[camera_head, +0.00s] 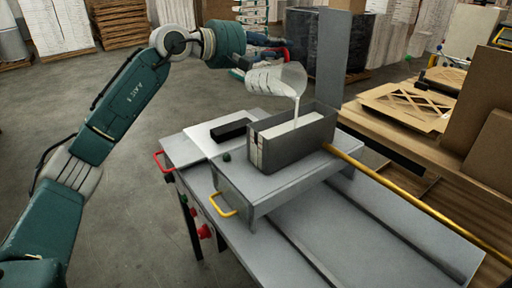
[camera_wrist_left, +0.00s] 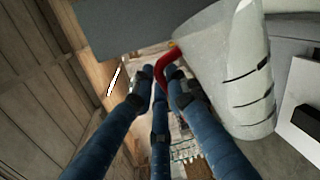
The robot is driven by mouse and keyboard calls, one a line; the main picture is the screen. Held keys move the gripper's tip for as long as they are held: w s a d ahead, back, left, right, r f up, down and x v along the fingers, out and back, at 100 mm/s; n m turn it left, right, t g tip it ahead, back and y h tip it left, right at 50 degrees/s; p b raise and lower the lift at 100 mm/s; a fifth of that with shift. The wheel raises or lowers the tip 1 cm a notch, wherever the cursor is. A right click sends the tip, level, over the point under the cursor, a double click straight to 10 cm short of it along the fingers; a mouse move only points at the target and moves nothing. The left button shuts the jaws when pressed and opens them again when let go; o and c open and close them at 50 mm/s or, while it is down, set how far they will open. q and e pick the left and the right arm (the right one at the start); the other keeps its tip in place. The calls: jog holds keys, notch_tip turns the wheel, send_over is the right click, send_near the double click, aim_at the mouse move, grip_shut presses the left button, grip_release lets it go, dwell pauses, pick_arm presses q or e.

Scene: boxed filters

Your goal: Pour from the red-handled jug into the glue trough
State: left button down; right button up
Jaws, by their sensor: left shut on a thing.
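The jug (camera_head: 277,79) is a translucent cup with dark level marks, tilted with its lip down to the right above the trough. A white stream (camera_head: 297,108) runs from its lip into the grey glue trough (camera_head: 283,151), where white liquid shows inside. My left gripper (camera_head: 242,68) is shut on the jug's red handle; finger detail is partly hidden by the wrist. In the left wrist view the blue fingers (camera_wrist_left: 160,85) close around the red handle (camera_wrist_left: 168,58), with the jug (camera_wrist_left: 246,70) to the right. My right gripper is out of view.
The trough stands on a raised grey plate on a grey metal table (camera_head: 400,235). A black block (camera_head: 230,130) lies left of the trough. A yellow bar (camera_head: 420,205) runs to the right, and a tall grey panel (camera_head: 333,55) stands behind. Cardboard frames (camera_head: 410,105) lie at right.

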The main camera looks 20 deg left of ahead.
pick_arm(q)
jog(key=shift+s+d+f+b, duration=0.15)
jog(key=shift+d+b, duration=0.1)
jog(key=shift+b, duration=0.15)
dwell(0.4)
dwell(1.5)
jog(key=shift+w+a+r+p, duration=0.25)
jog(key=shift+a+r+p, duration=0.2)
jog(key=shift+p, duration=0.2)
jog(key=shift+w+a+r+n+p, duration=0.4)
jog(key=shift+n+p, duration=0.2)
jog(key=shift+n, duration=0.2)
jog(key=shift+a+r, duration=0.1)
jog(key=shift+a, duration=0.05)
jog(key=shift+w+a+r+n+h+p, duration=0.2)
jog(key=shift+a+r+n+h+p, duration=0.15)
jog(key=shift+p, duration=0.2)
jog(key=shift+w+a+r+n+p, duration=0.1)
jog(key=shift+w+a+n+p, duration=0.25)
jog(key=shift+n, duration=0.3)
